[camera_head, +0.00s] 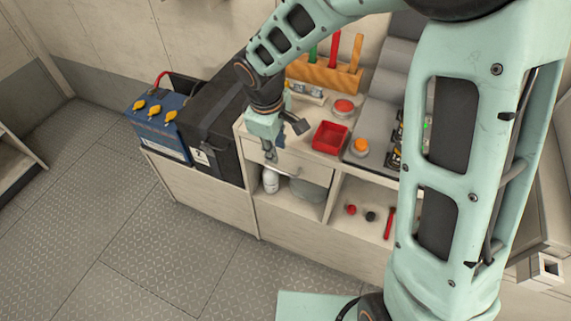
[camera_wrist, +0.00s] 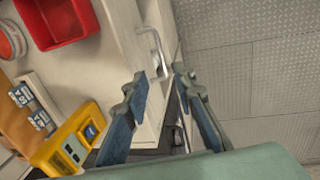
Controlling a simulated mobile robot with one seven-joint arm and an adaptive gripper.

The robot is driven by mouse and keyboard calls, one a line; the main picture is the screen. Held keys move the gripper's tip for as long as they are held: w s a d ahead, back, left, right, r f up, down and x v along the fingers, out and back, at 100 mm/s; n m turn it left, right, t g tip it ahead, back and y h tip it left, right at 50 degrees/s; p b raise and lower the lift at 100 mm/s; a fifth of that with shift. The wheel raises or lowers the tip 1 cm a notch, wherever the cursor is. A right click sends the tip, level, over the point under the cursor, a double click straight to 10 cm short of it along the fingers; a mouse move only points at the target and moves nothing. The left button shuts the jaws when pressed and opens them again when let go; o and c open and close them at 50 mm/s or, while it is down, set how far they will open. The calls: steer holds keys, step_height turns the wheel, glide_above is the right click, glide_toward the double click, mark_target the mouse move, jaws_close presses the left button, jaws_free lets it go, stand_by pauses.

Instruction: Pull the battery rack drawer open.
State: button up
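The drawer front (camera_head: 314,173) is a pale panel under the worktop, with a bar handle (camera_head: 291,174) across it. It looks shut, flush with the cabinet. In the wrist view the silver handle (camera_wrist: 160,52) stands out from the pale front, just beyond my fingertips. My gripper (camera_head: 271,155) points down in front of the drawer's left part. In the wrist view my gripper (camera_wrist: 161,76) has its two blue-grey fingers apart, with the handle's near end appearing between the tips. I cannot tell whether they touch it. My gripper hides part of the drawer's left side.
A blue battery (camera_head: 158,133) with yellow caps and a black box (camera_head: 213,140) stand left of the drawer. A red tray (camera_head: 330,138) is on the worktop. A white bottle (camera_head: 270,181) stands in the open shelf below. The floor (camera_head: 150,250) in front is clear.

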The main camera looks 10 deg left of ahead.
mark_target(280, 171)
steer(key=f, duration=0.3)
steer(key=w+f+b, duration=0.1)
steer(key=f, duration=0.6)
steer(key=shift+w+d+f, duration=0.15)
steer(key=shift+w+d, duration=0.05)
steer(key=shift+w, duration=0.15)
jaws_close()
